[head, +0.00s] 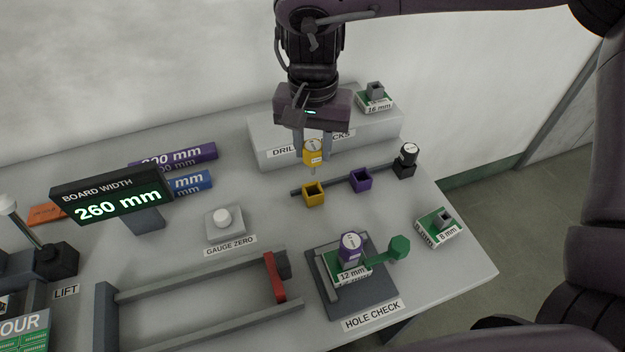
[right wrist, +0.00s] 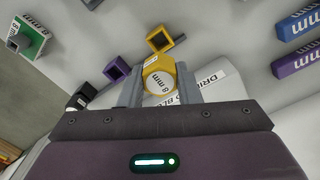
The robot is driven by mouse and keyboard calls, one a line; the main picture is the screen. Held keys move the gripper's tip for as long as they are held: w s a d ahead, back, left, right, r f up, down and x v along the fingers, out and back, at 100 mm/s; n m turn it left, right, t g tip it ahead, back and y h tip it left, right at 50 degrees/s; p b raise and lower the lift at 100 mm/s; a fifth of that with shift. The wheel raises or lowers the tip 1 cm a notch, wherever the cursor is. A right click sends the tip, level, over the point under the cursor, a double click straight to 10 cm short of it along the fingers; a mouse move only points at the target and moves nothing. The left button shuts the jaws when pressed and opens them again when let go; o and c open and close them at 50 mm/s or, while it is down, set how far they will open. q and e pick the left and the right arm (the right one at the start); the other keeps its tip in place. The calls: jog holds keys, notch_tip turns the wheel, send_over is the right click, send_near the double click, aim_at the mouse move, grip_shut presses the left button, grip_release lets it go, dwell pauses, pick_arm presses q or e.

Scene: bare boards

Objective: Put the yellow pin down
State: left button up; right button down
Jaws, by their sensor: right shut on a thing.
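The yellow pin (head: 313,153) has a white label and a thin shank pointing down. My right gripper (head: 312,150) is shut on its thick head and holds it upright. The pin also shows between the fingers in the right wrist view (right wrist: 159,80). Its tip is just above and apart from the empty yellow holder (head: 313,195), which also shows in the right wrist view (right wrist: 160,40). My left gripper is in neither view.
An empty purple holder (head: 361,180) and a black pin (head: 408,153) in its holder share the rail. The drill blocks box (head: 275,152) is behind. A purple pin (head: 351,247) stands in the 12 mm block at hole check. The 8 mm block (head: 438,228) lies right.

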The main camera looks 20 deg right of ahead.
aim_at(313, 173)
notch_tip(313, 173, down, 4)
jog(key=shift+r, duration=0.2)
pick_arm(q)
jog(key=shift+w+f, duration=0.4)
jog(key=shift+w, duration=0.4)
pick_arm(e)
jog(key=shift+f, duration=1.95)
pick_arm(q)
jog(key=shift+b, duration=0.3)
pick_arm(e)
jog(key=shift+f, duration=0.1)
jog(key=c, duration=1.1)
grip_release()
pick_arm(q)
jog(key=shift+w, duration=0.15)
pick_arm(e)
jog(key=shift+o, duration=0.2)
notch_tip(313, 173, up, 12)
jog(key=shift+r+p, duration=0.15)
jog(key=shift+p, duration=1.05)
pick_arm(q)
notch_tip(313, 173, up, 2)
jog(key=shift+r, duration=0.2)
pick_arm(e)
jog(key=shift+s, duration=0.1)
